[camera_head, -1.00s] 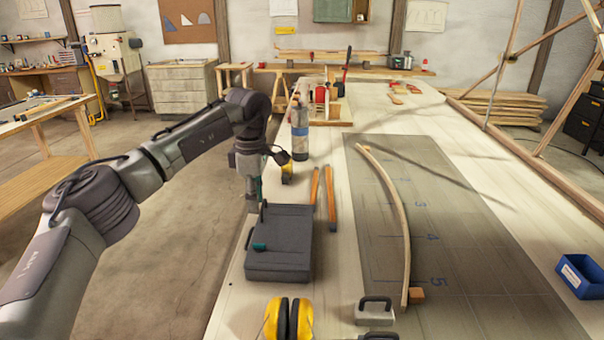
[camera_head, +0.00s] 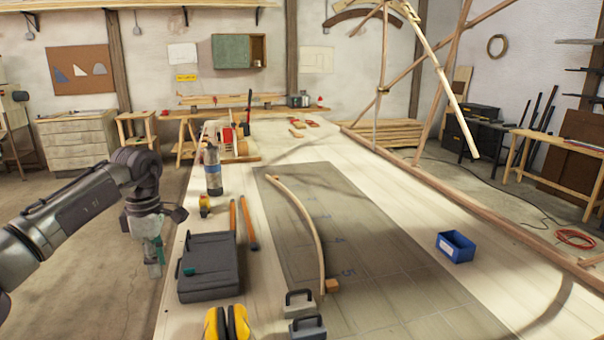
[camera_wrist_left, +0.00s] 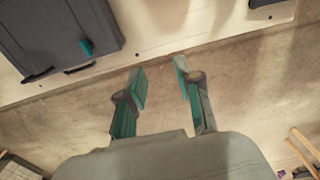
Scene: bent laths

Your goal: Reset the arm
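My left gripper (camera_head: 154,258) hangs pointing down just off the left edge of the long table, beside the dark grey case. In the left wrist view its two teal-padded fingers (camera_wrist_left: 162,90) stand apart with nothing between them, over the floor. The grey case (camera_head: 207,270) lies closed on the table; it also shows in the left wrist view (camera_wrist_left: 60,30). A bent lath (camera_head: 303,222) lies curved on the dark marked board (camera_head: 390,290), with a small wooden block (camera_head: 332,286) at its near end. My right gripper is in neither view.
Yellow earmuffs (camera_head: 227,323), grey handled weights (camera_head: 300,305), two orange-brown sticks (camera_head: 243,222), a yellow tape measure (camera_head: 204,204) and a bottle (camera_head: 212,172) stand on the table (camera_head: 180,320). A blue bin (camera_head: 456,246) sits to the right. Floor left of the table is clear.

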